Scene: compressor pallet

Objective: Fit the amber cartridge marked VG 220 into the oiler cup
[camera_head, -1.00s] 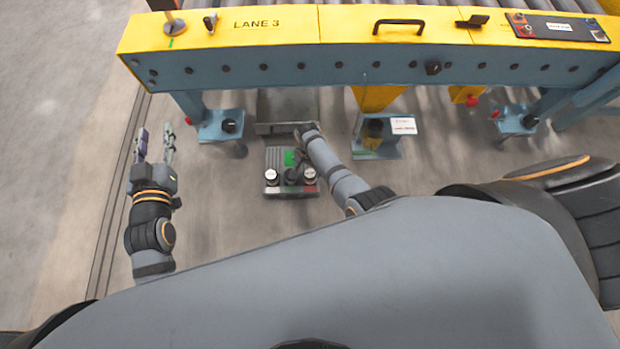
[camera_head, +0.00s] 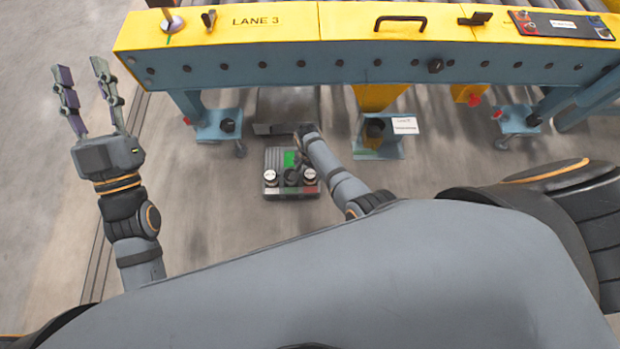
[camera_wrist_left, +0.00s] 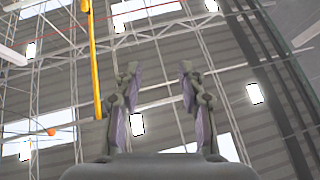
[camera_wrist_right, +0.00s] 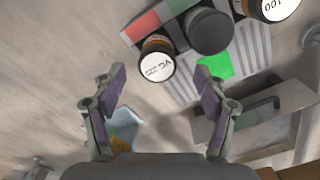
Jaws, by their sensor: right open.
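A cartridge with a white top reading about "VG 22", last digit unclear (camera_wrist_right: 157,62), stands in a grey tray beside a red label in the right wrist view. In the head view it seems to be the right one (camera_head: 309,175) of two white-topped cartridges. My right gripper (camera_wrist_right: 159,72) is open and empty, its fingers apart in front of that cartridge. In the head view its arm reaches down to the tray, and its fingers are hard to make out. My left gripper (camera_head: 79,68) is open and empty, raised at the left. I cannot identify the oiler cup with certainty.
A second cartridge marked 100 (camera_wrist_right: 278,8) and a dark round piece (camera_wrist_right: 210,32) share the tray (camera_head: 291,154). A grey metal box (camera_head: 285,105) lies behind it. The yellow and blue conveyor (camera_head: 260,25) spans the back. Floor at the left is clear.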

